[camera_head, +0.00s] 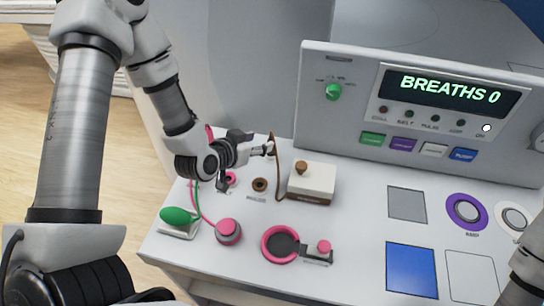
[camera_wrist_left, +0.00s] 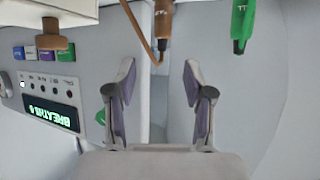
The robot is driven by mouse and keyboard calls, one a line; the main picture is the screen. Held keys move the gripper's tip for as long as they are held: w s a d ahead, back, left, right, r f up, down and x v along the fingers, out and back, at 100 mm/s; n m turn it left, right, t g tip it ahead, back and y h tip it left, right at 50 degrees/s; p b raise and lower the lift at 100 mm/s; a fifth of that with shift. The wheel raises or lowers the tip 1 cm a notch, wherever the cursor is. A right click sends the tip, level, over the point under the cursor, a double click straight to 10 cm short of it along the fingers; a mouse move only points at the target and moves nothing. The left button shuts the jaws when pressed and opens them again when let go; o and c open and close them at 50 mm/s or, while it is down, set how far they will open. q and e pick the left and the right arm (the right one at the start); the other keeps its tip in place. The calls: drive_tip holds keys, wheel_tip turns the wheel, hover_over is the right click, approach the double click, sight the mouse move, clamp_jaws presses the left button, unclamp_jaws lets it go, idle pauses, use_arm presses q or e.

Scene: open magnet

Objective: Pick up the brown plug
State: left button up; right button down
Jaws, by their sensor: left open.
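The brown plug (camera_head: 272,143) stands near the back of the white panel, and its brown cord runs down to the white box with a brown knob (camera_head: 300,167). In the left wrist view the brown plug (camera_wrist_left: 163,20) is at the top, roughly in line with the gap between my fingers but past their tips. My left gripper (camera_head: 266,150) is right by the plug in the head view, and its open fingers (camera_wrist_left: 158,72) show nothing between them in the wrist view.
A green plug (camera_wrist_left: 242,22) is close beside the brown one. The BREATHS display console (camera_head: 450,93) stands behind. A brown socket (camera_head: 260,185), a pink ring (camera_head: 280,244), a pink knob (camera_head: 228,231) and a green bulb (camera_head: 178,216) are on the panel. A blue square (camera_head: 411,269) lies at right.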

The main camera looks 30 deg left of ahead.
sight(270, 139)
use_arm(q)
drive_tip(key=p+x, duration=0.2)
drive_tip(key=x, duration=0.6)
drive_tip(key=shift+a+f, duration=0.1)
drive_tip(key=shift+f, duration=0.1)
drive_tip(key=shift+s, duration=0.1)
drive_tip(key=shift+c, duration=1)
clamp_jaws()
use_arm(e)
drive_tip(key=shift+s+r, duration=0.1)
drive_tip(key=shift+r, duration=0.6)
